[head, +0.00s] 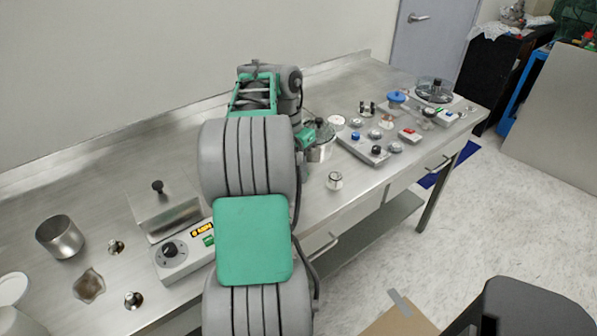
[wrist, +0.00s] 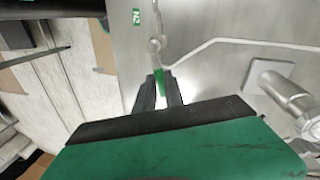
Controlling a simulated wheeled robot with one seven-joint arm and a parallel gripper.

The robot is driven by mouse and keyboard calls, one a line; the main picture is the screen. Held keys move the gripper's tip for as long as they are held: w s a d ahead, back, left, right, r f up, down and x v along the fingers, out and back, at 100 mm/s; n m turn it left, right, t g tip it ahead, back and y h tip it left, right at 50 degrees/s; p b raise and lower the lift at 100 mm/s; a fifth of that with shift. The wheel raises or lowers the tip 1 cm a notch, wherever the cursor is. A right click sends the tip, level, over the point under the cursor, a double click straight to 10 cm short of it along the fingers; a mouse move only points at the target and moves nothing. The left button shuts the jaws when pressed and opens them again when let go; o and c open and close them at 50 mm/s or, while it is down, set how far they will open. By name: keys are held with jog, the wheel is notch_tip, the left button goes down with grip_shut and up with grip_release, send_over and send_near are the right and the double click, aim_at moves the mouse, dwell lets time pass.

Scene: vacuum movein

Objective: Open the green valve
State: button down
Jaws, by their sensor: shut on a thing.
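In the wrist view, the green valve handle (wrist: 160,79) hangs below a small metal valve fitting (wrist: 154,45) on a grey metal panel. A green N2 label (wrist: 137,16) is on the panel above it. My gripper (wrist: 160,92) has its two dark fingers on either side of the green handle and is shut on it. The lower part of the handle is hidden between the fingers. In the head view, my own arm hides the gripper and the valve.
The metal bench (head: 110,125) runs under my arm. A control box with a black knob (head: 170,250) and a metal cup (head: 60,237) stand at left. Several small fittings and a blue-topped part (head: 397,97) stand at right. A metal pipe fitting (wrist: 290,95) juts out right of my gripper.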

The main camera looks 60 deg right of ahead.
jog(key=shift+s+f+m+b, duration=0.1)
jog(key=shift+s+m+b, duration=0.3)
jog(key=shift+m, duration=0.5)
jog(key=shift+s+a+m+y, duration=0.15)
jog(key=shift+s+m+y, duration=0.15)
jog(key=shift+m, duration=0.4)
jog(key=c, duration=1.4)
grip_release()
jog(key=shift+c, duration=0.2)
jog(key=p+v, duration=0.6)
jog(key=v, duration=0.2)
